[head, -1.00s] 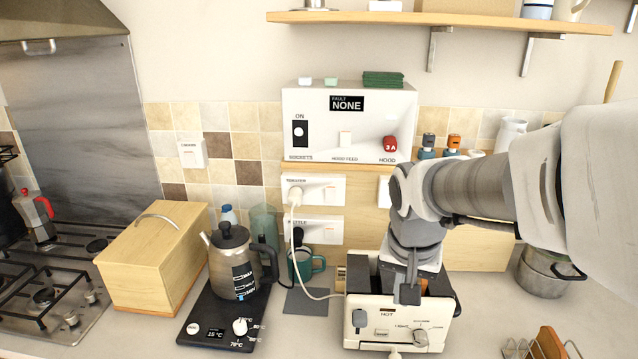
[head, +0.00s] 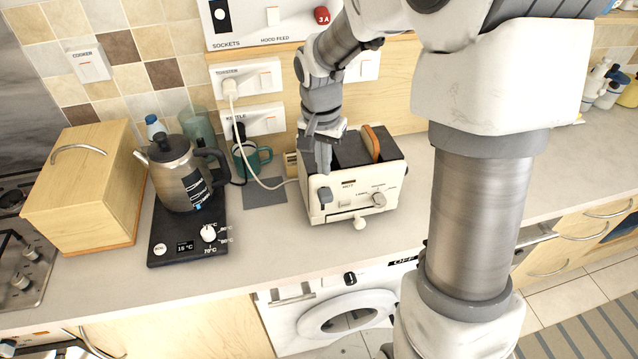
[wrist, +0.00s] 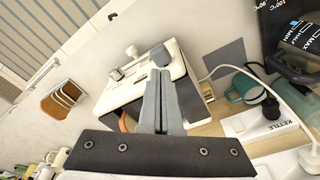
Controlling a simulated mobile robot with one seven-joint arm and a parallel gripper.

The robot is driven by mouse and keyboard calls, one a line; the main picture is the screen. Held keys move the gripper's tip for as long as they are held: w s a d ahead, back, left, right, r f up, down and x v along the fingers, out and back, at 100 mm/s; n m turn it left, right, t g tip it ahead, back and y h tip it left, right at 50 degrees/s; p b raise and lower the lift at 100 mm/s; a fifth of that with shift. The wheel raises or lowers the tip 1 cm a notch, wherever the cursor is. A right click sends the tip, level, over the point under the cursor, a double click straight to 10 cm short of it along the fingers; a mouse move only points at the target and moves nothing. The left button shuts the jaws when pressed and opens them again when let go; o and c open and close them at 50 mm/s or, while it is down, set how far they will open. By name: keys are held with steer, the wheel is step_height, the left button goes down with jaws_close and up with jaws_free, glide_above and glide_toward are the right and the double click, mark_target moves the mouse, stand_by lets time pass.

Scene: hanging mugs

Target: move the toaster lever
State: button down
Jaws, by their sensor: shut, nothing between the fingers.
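The cream toaster (head: 350,208) stands on the counter with its front toward me. Its dark lever (head: 326,196) is at the left of the front face, beside the dial. A brown bread slice (head: 372,143) stands up out of the right part of its top. My gripper (head: 323,168) is shut and empty, pointing down just above the lever at the front left edge. In the wrist view the closed fingertips (wrist: 160,76) reach over the toaster (wrist: 130,90), close to the dark lever (wrist: 160,55). I cannot tell whether they touch it.
A kettle (head: 180,178) on its dark base, a teal mug (head: 252,160) and a wooden bread box (head: 85,190) stand to the left. The toaster's white cord (head: 250,165) runs to the wall socket.

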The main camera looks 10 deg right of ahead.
mark_target(324, 196)
steer(key=shift+f, duration=0.1)
stand_by(0.3)
steer(key=shift+w+d+f+b, duration=0.15)
steer(key=shift+f+b, duration=1)
steer(key=shift+f, duration=0.55)
steer(key=shift+w+d+f+b, duration=0.15)
steer(key=shift+f+b, duration=0.95)
steer(key=shift+f, duration=0.6)
step_height(324, 196, down, 5)
steer(key=b, duration=0.4)
steer(key=shift+a+f+b, duration=0.1)
steer(key=shift+b, duration=0.2)
steer(key=shift+s+a+r, duration=0.35)
steer(key=shift+s+a, duration=0.1)
steer(key=shift+s, duration=0.15)
steer(key=shift+s+a+r, duration=0.3)
steer(key=shift+s+a, duration=0.15)
steer(key=shift+s, duration=0.15)
